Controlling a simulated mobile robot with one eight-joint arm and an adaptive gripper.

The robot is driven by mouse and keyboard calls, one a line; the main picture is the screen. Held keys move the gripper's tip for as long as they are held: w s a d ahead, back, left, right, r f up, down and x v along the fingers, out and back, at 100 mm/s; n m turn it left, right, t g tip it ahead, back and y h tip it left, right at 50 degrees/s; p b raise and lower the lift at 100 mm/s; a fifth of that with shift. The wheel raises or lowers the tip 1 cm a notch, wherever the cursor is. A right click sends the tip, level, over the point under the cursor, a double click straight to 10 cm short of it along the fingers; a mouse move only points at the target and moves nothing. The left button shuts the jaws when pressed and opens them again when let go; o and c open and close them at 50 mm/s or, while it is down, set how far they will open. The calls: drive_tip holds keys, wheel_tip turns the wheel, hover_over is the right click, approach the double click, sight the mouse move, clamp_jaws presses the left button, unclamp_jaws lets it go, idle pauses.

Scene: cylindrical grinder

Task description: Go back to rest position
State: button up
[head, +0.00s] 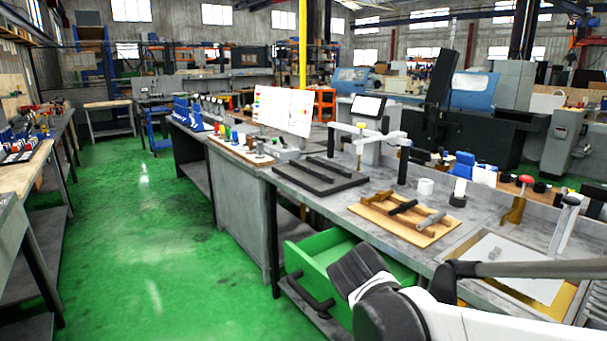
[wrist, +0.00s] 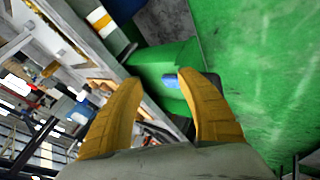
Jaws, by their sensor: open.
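My gripper (wrist: 158,82) shows in the wrist view with two yellow curved fingers spread apart and nothing held between them. Beyond the fingertips is an open green drawer (wrist: 160,58), with a small blue object (wrist: 170,81) seen in the gap; I cannot tell what it is. In the head view my arm reaches in from the lower right, in front of the green drawer (head: 318,248). The yellow fingers cannot be made out in the head view.
The drawer is pulled out under a grey workbench (head: 345,200). Green floor (head: 150,240) is clear at the left.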

drive_tip(key=s+d+m+y, duration=0.3)
drive_tip(key=s+m, duration=0.2)
drive_tip(key=s, duration=1.3)
drive_tip(key=shift+d+y, duration=0.2)
drive_tip(key=shift+y, duration=0.2)
